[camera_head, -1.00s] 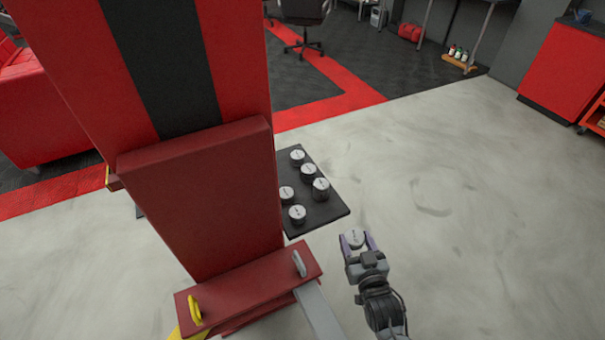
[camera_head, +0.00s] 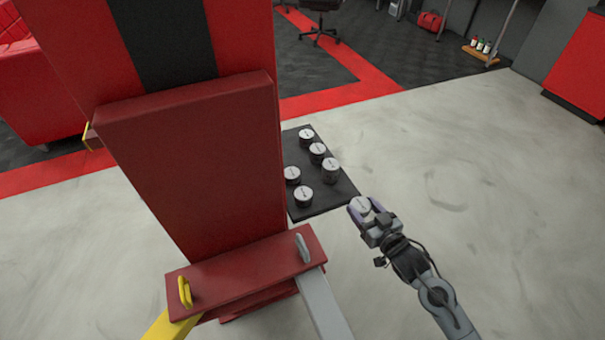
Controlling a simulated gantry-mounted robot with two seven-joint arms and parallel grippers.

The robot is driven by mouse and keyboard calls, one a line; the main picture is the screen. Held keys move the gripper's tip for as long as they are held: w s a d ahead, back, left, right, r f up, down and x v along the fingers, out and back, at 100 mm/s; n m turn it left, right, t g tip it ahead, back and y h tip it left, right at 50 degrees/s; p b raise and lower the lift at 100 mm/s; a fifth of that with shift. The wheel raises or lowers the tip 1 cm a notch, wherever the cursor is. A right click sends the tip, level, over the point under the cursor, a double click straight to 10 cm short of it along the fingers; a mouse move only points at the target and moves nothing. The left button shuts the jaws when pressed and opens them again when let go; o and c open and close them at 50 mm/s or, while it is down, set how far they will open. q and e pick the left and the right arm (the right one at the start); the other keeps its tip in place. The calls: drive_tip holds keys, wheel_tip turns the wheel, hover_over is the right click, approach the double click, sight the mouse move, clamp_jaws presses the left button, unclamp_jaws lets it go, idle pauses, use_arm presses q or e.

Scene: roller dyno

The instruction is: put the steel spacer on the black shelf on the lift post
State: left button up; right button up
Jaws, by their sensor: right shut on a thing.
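The black shelf (camera_head: 338,196) juts out from the right side of the red lift post (camera_head: 195,170). Several steel spacers, round and silver-topped, stand on it; one spacer (camera_head: 303,196) is near its front edge. My right gripper (camera_head: 362,208) is shut on another steel spacer (camera_head: 361,204), whose pale top shows between the fingers. In the picture it is just beyond the shelf's front right corner; its height relative to the shelf is hard to tell. My left gripper is not in view.
The post hides the shelf's left side. The post's dark red base (camera_head: 250,270) carries a yellow and a grey bracket. The shelf's front right part is bare. Open concrete floor (camera_head: 450,180) lies to the right. A red cabinet (camera_head: 580,70) stands far right.

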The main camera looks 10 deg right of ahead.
drive_tip(key=w+d+r+b, duration=0.3)
drive_tip(key=w+d, duration=0.1)
drive_tip(key=d, duration=0.1)
drive_tip(key=b, duration=0.7)
hover_over(347, 189)
wheel_tip(347, 189, down, 6)
drive_tip(key=shift+f+b, duration=1.05)
drive_tip(key=shift+f, duration=1.05)
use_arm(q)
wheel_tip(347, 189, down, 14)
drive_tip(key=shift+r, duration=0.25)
use_arm(e)
drive_tip(key=o, duration=1.2)
drive_tip(key=shift+f, duration=0.15)
